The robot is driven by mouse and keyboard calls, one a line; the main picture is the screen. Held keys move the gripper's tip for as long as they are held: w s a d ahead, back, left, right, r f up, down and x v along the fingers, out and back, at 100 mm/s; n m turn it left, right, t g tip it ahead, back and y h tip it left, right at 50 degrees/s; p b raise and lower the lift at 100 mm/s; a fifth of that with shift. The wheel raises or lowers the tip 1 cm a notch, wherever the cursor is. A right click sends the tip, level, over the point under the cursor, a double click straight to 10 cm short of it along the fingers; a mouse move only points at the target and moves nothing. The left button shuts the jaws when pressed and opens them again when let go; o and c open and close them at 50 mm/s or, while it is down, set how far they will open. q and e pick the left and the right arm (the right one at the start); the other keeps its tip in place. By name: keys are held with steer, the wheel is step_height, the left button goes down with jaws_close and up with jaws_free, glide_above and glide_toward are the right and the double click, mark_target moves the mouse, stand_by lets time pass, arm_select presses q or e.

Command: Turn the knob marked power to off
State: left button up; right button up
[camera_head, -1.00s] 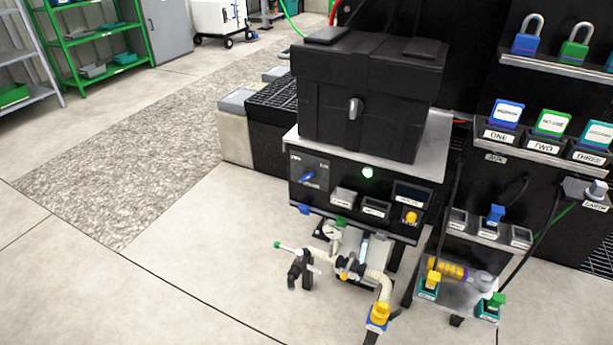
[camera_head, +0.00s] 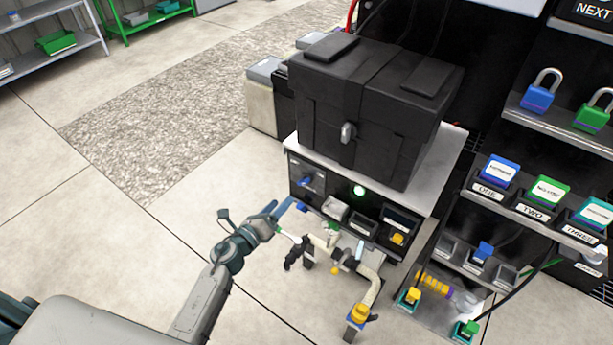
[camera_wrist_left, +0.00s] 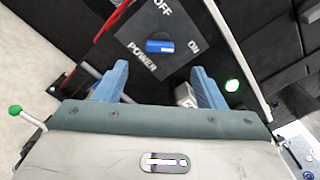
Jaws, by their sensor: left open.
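The power knob (camera_head: 305,181) is a small blue bar handle on the dark panel at the front left of the box's stand. In the left wrist view the blue knob (camera_wrist_left: 160,46) sits on a dark plate lettered POWER, OFF and ON. Its bar lies sideways, with its right end towards ON; OFF is above it. My left gripper (camera_head: 279,206) is in front of and a little below the knob in the head view. Its blue fingers (camera_wrist_left: 160,84) are apart and empty, with the knob beyond the gap between them. My right gripper is not in view.
A lit green lamp (camera_head: 359,191) is right of the knob. Hoses and a valve assembly (camera_head: 325,243) stand below the panel, close to my left gripper. A black box (camera_head: 375,110) sits above. A padlock rack (camera_head: 560,115) is at right. Open floor lies to the left.

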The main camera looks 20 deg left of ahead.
mark_target(300, 182)
arm_select(q)
steer(key=x, duration=0.8)
steer(key=shift+w+d+p, duration=0.1)
steer(key=shift+w+p, duration=0.2)
steer(key=shift+w, duration=0.05)
steer(key=shift+w+d, duration=0.2)
steer(key=shift+w, duration=0.35)
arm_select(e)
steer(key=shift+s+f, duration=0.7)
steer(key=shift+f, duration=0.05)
arm_select(q)
steer(key=c, duration=1)
